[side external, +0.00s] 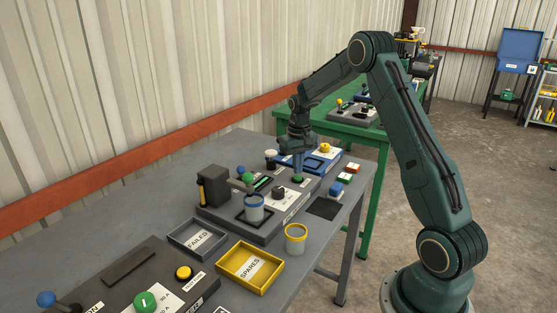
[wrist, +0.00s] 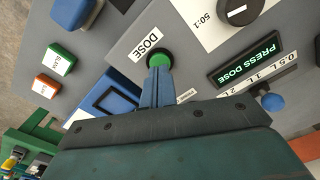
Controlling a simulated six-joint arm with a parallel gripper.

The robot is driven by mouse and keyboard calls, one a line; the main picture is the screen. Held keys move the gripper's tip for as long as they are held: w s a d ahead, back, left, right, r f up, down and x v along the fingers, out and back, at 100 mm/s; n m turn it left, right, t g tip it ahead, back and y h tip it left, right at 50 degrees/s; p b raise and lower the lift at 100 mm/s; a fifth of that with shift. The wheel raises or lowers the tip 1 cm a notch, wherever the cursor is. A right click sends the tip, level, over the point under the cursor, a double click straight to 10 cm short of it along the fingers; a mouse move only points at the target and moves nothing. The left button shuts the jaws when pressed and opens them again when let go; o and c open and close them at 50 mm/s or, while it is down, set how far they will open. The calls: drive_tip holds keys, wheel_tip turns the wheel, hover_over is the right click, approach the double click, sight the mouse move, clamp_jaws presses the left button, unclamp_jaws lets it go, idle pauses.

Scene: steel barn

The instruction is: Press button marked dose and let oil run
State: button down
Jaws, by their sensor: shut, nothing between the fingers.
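The green button (wrist: 159,60) beside the white DOSE label (wrist: 146,43) sits on the grey dosing unit. It also shows in the side view (side external: 297,179). My gripper (wrist: 158,73) is shut and empty, its fingertips overlapping the button's near edge. In the side view my gripper (side external: 298,170) points down right over the button; I cannot tell whether it touches. The unit's display (wrist: 247,60) reads PRESS DOSE. A blue-knobbed slider (wrist: 272,102) stands by the 0.5 L, 1 L, 2 L scale. A cup with a blue band (side external: 254,209) stands at the unit's left; its contents are hidden.
A yellow-rimmed cup (side external: 296,238), a yellow SPARES tray (side external: 233,279) and a grey FAILED tray (side external: 183,245) are in front. Small green (wrist: 60,57) and orange (wrist: 45,87) blocks lie beside the unit. A dark control box (side external: 120,277) is at the near left.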

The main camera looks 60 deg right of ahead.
sight(297, 177)
drive_tip(key=shift+f, duration=0.95)
idle(0.4)
drive_tip(key=shift+r, duration=0.1)
wheel_tip(297, 177, up, 7)
drive_tip(key=shift+r, duration=0.15)
idle(1.2)
idle(0.6)
